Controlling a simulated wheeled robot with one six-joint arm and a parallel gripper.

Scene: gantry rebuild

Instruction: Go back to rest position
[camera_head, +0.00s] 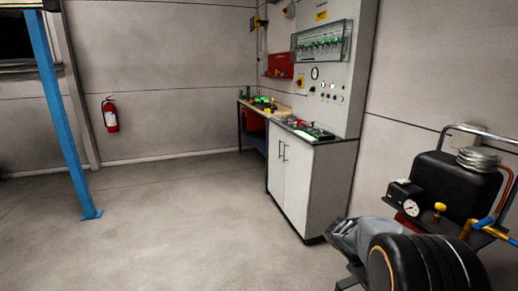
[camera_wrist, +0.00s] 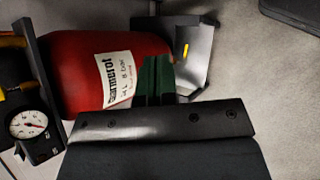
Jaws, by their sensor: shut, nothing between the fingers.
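My gripper (camera_wrist: 158,68) shows in the wrist view as two dark green fingers in front of a black plate. The fingers are shut together with nothing between them. They overlap the red tank (camera_wrist: 75,75) of a compressor, which has a white label. I cannot tell whether they touch it. In the head view the compressor's black pump top (camera_head: 455,180) and pressure gauge (camera_head: 410,207) show at the right.
A white cabinet (camera_head: 290,180) stands below a wall control panel, with a workbench (camera_head: 248,110) behind it. A blue post (camera_head: 62,115) stands at the left, and a red fire extinguisher (camera_head: 110,115) hangs on the wall. The floor (camera_head: 180,225) between is clear.

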